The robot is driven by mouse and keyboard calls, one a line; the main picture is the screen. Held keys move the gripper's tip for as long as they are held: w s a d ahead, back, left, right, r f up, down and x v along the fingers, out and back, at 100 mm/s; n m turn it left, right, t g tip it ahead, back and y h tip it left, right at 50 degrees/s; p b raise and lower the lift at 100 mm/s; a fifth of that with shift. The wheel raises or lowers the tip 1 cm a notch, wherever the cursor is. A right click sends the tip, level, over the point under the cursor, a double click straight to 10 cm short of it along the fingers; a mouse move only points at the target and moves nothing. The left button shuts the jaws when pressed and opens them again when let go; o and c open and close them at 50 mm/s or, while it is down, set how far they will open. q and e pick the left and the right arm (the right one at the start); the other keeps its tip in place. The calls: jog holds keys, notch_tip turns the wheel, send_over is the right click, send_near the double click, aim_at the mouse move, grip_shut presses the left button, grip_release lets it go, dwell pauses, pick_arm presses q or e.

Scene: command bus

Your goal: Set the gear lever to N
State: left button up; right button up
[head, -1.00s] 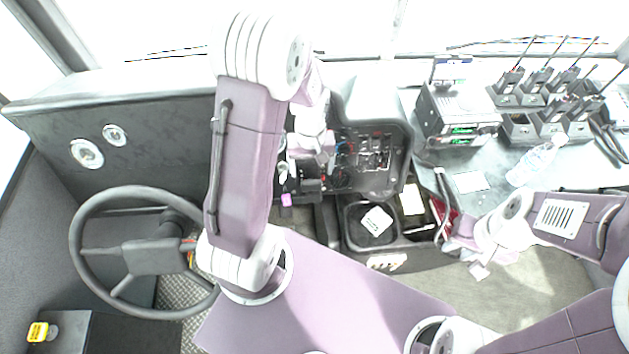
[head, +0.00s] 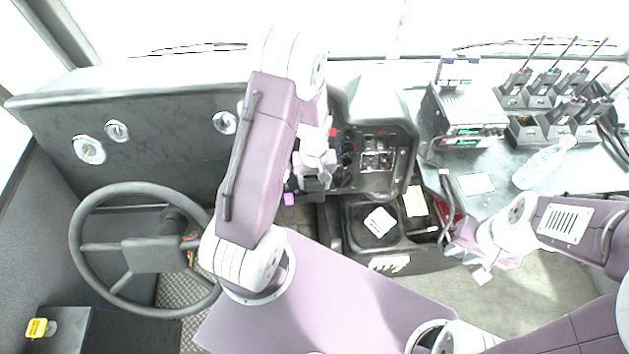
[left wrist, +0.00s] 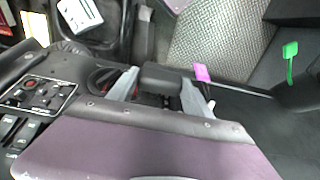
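A dark block-shaped knob (left wrist: 162,78), which looks like the gear lever's, shows in the left wrist view. My left gripper (left wrist: 164,90) has its two grey fingers apart, one on each side of this knob; I cannot tell whether they touch it. In the head view my left gripper (head: 314,182) is at the console, and my own arm hides much of that spot. The lever's position marks are not readable. My right gripper (head: 468,262) hangs right of the console with its fingertips apart and nothing visible between them.
The switch panel (head: 375,155) is just right of my left gripper. A steering wheel (head: 140,245) stands at the left. A radio unit (head: 462,115), a clear bottle (head: 543,165) and several handheld radios (head: 548,85) are on the right counter. A purple tag (left wrist: 202,73) is close to the fingers.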

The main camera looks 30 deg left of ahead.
pick_arm(q)
grip_shut()
jog(key=shift+w+a+r+p, duration=0.1)
jog(key=shift+w+r+p, duration=0.05)
jog(key=shift+r+p, duration=0.4)
jog(key=shift+w+a+r+p, duration=0.1)
jog(key=shift+r+p, duration=0.4)
jog(key=shift+f, duration=0.25)
jog(key=o, duration=1.6)
grip_release()
jog(key=shift+o, duration=0.2)
notch_tip(320, 180, up, 9)
